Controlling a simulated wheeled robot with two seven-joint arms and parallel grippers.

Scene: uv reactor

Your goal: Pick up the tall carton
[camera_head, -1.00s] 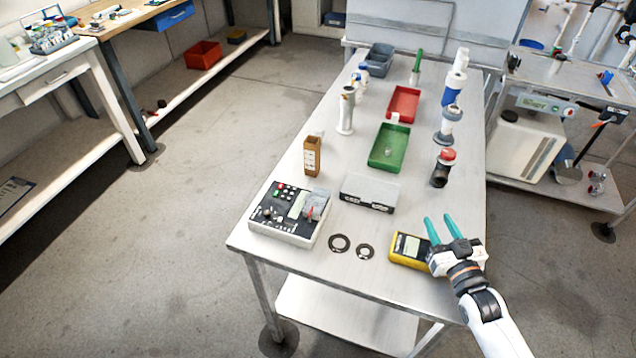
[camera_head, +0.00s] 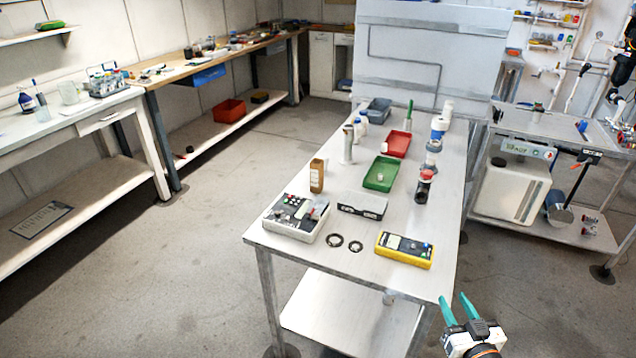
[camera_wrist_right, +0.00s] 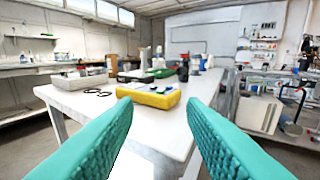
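The tall carton is most likely the brown upright box (camera_head: 317,176) on the left side of the metal table, behind the grey control box. My right gripper (camera_head: 459,308) is off the table's front right corner, well apart from the carton. Its teal fingers are spread with nothing between them, and the right wrist view (camera_wrist_right: 160,125) also shows them apart. My left gripper is not in view.
The metal table (camera_head: 340,233) bears a control box (camera_head: 296,217), a yellow meter (camera_head: 404,249), two black rings, a grey-white box (camera_head: 362,206), a green tray (camera_head: 381,174) and a red tray (camera_head: 397,144). Dark and white fittings stand along its right side. Floor on the left is clear.

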